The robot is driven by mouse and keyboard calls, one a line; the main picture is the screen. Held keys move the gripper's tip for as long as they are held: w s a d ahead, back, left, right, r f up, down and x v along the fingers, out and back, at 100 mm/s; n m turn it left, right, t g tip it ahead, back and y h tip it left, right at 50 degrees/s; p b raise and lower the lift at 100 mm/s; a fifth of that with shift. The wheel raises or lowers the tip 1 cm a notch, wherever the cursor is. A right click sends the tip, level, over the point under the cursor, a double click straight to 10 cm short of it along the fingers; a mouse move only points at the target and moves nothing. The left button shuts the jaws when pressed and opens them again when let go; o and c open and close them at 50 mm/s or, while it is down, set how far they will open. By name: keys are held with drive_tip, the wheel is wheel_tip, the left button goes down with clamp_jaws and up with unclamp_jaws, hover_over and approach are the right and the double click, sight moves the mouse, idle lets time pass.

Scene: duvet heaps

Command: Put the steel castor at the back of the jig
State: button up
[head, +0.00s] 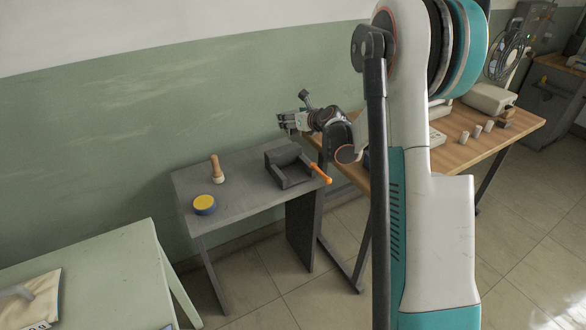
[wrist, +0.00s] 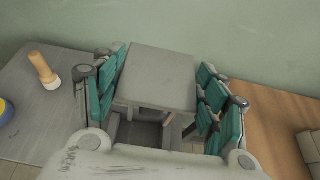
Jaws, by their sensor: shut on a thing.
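My gripper (head: 287,122) is in the air above the back of the grey table, higher than the jig. In the wrist view its teal-padded fingers (wrist: 160,98) are closed on the sides of a grey, flat-topped piece, the steel castor (wrist: 160,75). Its underside is mostly hidden, and in the head view it is too small to make out clearly. The jig (head: 290,182) is a dark open tray with raised walls on the right part of the grey table. In the wrist view part of it (wrist: 138,133) shows below the castor, largely covered by my gripper.
A tool with an orange handle (head: 321,173) sits at the jig's right side. A wooden-handled piece (head: 216,168) and a yellow-topped blue disc (head: 204,204) stand left on the grey table (head: 245,205). A wooden bench (head: 455,155) with several small blocks is at right. The wall is close behind.

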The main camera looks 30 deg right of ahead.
wheel_tip(320, 180, down, 18)
drive_tip(key=b, duration=0.6)
drive_tip(key=shift+r, duration=0.1)
drive_tip(key=o, duration=1.3)
drive_tip(key=p+v, duration=0.3)
drive_tip(key=v, duration=0.9)
